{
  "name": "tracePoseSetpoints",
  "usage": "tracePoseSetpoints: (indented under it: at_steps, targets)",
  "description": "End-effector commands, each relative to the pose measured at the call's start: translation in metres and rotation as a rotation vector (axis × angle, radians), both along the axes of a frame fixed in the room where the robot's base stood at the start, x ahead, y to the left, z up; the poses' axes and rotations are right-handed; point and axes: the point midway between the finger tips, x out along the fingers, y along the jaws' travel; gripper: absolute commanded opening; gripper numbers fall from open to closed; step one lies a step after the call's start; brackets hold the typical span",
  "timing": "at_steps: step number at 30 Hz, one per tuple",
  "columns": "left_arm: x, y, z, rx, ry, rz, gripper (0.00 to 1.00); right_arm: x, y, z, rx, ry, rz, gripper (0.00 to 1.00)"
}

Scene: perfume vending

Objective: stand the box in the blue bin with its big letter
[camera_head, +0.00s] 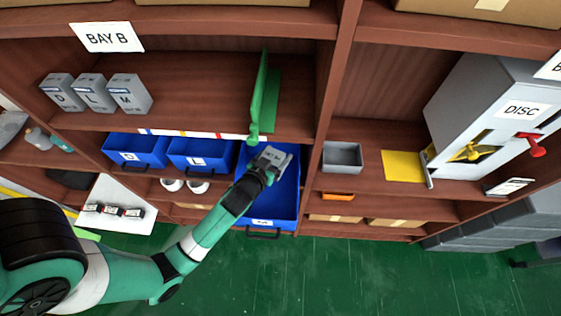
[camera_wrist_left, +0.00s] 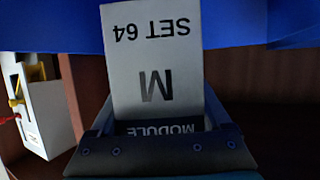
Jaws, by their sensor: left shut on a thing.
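My left gripper (camera_head: 270,160) is shut on a pale grey box (camera_wrist_left: 155,60). In the left wrist view the box shows "SET 64", a big "M" and "MODULE", all upside down in the picture. In the head view the gripper is over the pulled-out blue bin (camera_head: 284,190), the rightmost of three; the held box cannot be made out clearly there. This bin's front label is too small to read surely. Blue bin wall (camera_wrist_left: 60,25) shows behind the box in the wrist view. Whether the box touches the bin is unclear. My right gripper is not in view.
Blue bins marked D (camera_head: 135,156) and L (camera_head: 198,160) sit to the left. Grey boxes D (camera_head: 62,95), L (camera_head: 95,95) and M (camera_head: 130,95) stand on the shelf above. A green upright bracket (camera_head: 261,100) rises just behind the bin. A grey tray (camera_head: 342,158) sits right.

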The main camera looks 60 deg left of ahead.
Motion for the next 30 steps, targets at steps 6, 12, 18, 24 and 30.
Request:
tracePoseSetpoints:
  at_steps: [6, 12, 18, 24, 30]
  targets:
    - [0.024, 0.019, -0.044, 0.000, 0.003, -0.001, 0.11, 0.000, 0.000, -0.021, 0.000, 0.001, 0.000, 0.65]
    - [0.030, 0.023, -0.049, 0.001, 0.002, -0.002, 0.11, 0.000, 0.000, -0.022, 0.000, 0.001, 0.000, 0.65]
    - [0.034, 0.026, -0.076, -0.001, 0.005, -0.002, 0.11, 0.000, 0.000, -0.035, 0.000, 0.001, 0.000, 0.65]
    - [0.034, 0.026, -0.086, 0.000, 0.001, -0.003, 0.11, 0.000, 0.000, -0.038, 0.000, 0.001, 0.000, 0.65]
    - [0.034, 0.026, -0.087, 0.000, 0.002, -0.002, 0.11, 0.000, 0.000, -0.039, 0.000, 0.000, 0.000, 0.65]
